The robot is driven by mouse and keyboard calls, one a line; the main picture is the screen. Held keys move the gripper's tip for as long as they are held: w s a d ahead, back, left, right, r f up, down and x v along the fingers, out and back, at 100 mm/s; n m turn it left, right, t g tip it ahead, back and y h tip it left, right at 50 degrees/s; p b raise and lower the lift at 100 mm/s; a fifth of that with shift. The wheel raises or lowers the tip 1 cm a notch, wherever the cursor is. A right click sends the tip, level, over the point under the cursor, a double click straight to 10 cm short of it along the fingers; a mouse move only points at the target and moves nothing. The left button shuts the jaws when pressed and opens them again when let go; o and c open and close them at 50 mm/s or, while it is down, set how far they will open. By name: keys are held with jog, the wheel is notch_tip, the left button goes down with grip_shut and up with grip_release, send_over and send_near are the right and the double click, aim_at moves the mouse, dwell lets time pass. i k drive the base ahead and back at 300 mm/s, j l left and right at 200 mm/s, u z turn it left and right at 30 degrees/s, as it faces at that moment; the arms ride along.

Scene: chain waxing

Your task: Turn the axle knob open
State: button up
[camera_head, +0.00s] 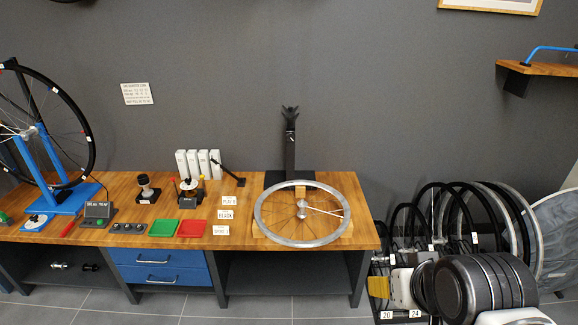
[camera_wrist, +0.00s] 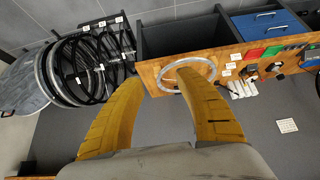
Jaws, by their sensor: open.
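I cannot make out the axle knob for certain. A wheel with a black tyre (camera_head: 92,135) stands upright in a blue stand (camera_head: 45,175) at the bench's left end. The stand's small fittings near the hub (camera_head: 30,132) are too small to read. A bare rim (camera_head: 262,225) lies flat on the right of the bench, with a small hub (camera_head: 302,208) in its middle; this rim also shows in the wrist view (camera_wrist: 213,72). My gripper (camera_wrist: 162,85) is open and empty, its two yellow fingers wide apart. It is low at the right in the head view, off the bench.
The wooden bench (camera_head: 120,190) carries green (camera_head: 163,229) and red (camera_head: 191,229) trays, white boxes (camera_head: 204,163) and small tools. A rack of wheels (camera_head: 455,215) stands right of the bench. A shelf (camera_head: 540,68) juts from the wall. The floor before the bench is clear.

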aim_at(290, 136)
jog(key=i+l, duration=0.25)
jog(key=i, duration=0.25)
jog(key=i+l, duration=0.25)
jog(key=i, duration=0.25)
jog(key=u, duration=0.05)
